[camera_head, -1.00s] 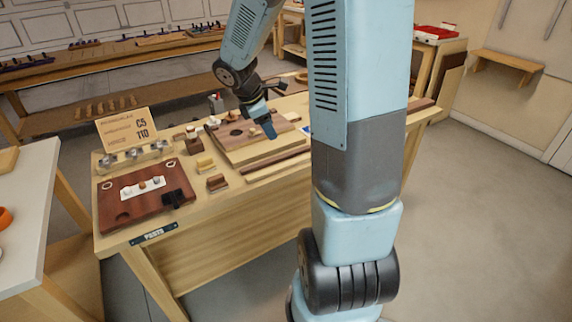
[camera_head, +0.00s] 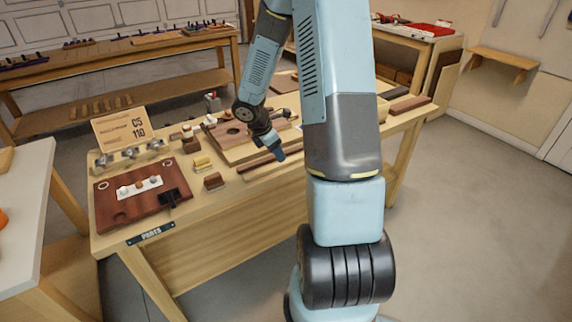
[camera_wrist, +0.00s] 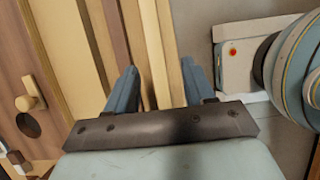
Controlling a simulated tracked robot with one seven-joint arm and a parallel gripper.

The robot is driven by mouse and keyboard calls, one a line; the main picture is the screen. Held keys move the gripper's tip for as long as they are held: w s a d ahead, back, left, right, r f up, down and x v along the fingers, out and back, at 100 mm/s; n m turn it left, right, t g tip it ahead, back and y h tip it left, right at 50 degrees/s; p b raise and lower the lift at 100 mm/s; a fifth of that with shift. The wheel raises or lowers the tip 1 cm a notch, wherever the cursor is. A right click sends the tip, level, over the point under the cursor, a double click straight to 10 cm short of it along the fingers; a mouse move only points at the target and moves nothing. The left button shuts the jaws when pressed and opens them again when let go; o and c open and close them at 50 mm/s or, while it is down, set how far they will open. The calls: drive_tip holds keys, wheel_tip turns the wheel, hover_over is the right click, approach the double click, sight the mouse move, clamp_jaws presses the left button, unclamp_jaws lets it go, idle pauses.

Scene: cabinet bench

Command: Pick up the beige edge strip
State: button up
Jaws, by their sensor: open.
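The beige edge strip (camera_wrist: 151,45) is a long pale bar along the bench's front edge in the wrist view. It runs beside a dark brown strip (camera_wrist: 117,40). My gripper (camera_wrist: 158,68) is open, with its two blue fingers apart. The beige strip lies between the fingers in the picture. I cannot tell the height of the fingertips above it. In the head view my gripper (camera_head: 279,153) is over the front edge of the bench, by the dark strip, and it and my arm hide part of that area.
The bench (camera_head: 200,236) also holds a brown board with a round hole (camera_head: 222,143), small blocks (camera_head: 213,181), a dark red tray (camera_head: 117,205) and a sign card (camera_head: 120,128). Grey floor lies beyond the bench's front edge.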

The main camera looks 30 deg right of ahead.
sight(282, 165)
drive_tip(key=shift+w+x, duration=0.15)
drive_tip(key=shift+x, duration=1.3)
drive_tip(key=shift+w+x, duration=0.2)
drive_tip(key=shift+x, duration=1.25)
drive_tip(key=shift+a, duration=0.1)
drive_tip(key=shift+c, duration=0.4)
clamp_jaws()
